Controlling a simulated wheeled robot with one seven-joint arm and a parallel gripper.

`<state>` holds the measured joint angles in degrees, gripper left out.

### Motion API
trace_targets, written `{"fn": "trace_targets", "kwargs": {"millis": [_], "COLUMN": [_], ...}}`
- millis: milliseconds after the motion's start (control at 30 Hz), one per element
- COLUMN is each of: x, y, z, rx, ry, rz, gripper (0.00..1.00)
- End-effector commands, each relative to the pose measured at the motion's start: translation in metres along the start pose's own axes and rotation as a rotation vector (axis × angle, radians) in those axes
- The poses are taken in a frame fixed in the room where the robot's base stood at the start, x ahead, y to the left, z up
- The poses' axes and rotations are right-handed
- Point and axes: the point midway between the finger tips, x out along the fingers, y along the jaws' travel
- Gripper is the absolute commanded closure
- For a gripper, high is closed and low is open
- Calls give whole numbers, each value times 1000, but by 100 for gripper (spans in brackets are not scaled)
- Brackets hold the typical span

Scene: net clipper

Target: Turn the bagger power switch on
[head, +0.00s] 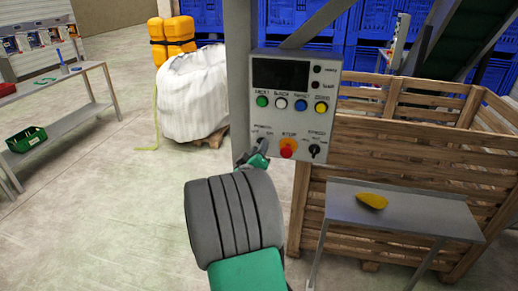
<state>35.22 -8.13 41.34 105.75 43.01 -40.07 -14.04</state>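A light grey control panel (295,68) is mounted on a post in the middle of the head view. Small lettering marks the panel's lower left corner, where the power switch seems to be. The switch itself is hidden or too small to make out. My gripper (256,156) is at that corner, close to the panel face. I cannot tell whether it touches the switch or how far its fingers are apart.
A wooden crate (400,185) stands behind and right of the panel. A small metal table (430,216) with a yellow object (372,201) is in front of it. A white bulk bag (195,95) stands behind left. A grey bench (70,110) is far left; the floor between is clear.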

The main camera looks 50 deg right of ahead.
Motion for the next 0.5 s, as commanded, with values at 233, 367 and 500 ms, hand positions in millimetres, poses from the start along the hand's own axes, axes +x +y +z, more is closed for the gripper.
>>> {"fn": "trace_targets", "kwargs": {"millis": [233, 367, 500], "x": [0, 0, 0], "y": [0, 0, 0], "z": [0, 0, 0], "rx": [0, 0, 0], "ry": [0, 0, 0], "rz": [0, 0, 0], "gripper": [85, 95, 100]}}
